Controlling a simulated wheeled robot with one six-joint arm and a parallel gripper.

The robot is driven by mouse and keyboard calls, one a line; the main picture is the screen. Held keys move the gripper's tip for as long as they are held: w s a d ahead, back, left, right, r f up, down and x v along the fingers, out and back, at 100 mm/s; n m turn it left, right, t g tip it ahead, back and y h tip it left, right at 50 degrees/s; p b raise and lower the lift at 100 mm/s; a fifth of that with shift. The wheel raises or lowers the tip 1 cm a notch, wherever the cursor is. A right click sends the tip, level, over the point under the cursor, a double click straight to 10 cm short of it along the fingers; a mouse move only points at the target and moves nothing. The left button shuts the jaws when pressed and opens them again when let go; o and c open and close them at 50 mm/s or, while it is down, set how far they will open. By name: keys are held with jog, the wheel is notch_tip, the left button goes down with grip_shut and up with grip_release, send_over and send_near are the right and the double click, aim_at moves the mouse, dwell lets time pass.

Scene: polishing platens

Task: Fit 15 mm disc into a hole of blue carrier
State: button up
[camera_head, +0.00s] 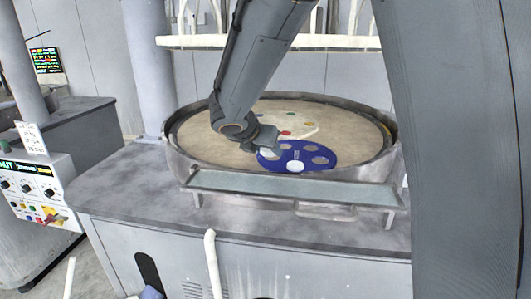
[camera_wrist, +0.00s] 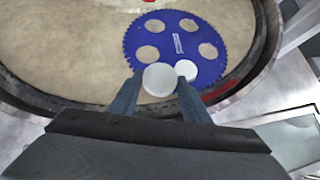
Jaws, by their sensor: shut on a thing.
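The blue carrier (camera_wrist: 169,60) is a toothed disc lying on the tan platen, with several round holes and a small white label. It also shows in the head view (camera_head: 318,149). My gripper (camera_wrist: 159,81) is shut on a white disc (camera_wrist: 160,77), which is between its fingertips at the carrier's near edge and looks nearer to the camera than the carrier. Another white disc (camera_wrist: 187,69) lies at a hole place on the carrier, beside the right fingertip; it also shows in the head view (camera_head: 295,166). The other carrier holes look empty. The gap under the held disc cannot be judged.
The tan platen (camera_head: 215,140) has a raised metal rim (camera_head: 180,160) around it. A pale carrier (camera_head: 283,117) with coloured spots lies behind the blue one. A grey shelf (camera_head: 290,188) stands in front of the rim. A white rack (camera_head: 260,41) hangs above the back.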

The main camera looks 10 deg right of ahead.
jog(key=p, duration=0.1)
send_over(270, 161)
jog(key=s, duration=0.1)
jog(key=shift+s+a, duration=0.1)
jog(key=shift+a, duration=0.1)
jog(key=shift+w+d+f+b, duration=0.25)
jog(key=shift+w+f+b, duration=0.4)
jog(key=shift+f, duration=0.3)
jog(key=shift+w+d+f+b, duration=0.2)
jog(key=shift+w+f+b, duration=0.3)
jog(key=shift+w+f, duration=0.35)
jog(key=shift+s+f+b, duration=0.2)
jog(key=shift+f+b, duration=1)
jog(key=shift+f, duration=0.3)
jog(key=shift+f, duration=0.1)
jog(key=o, duration=1.1)
jog(key=shift+s+f, duration=0.1)
jog(key=shift+o, duration=0.2)
jog(key=b+v, duration=0.1)
jog(key=v, duration=0.7)
jog(key=shift+r, duration=0.2)
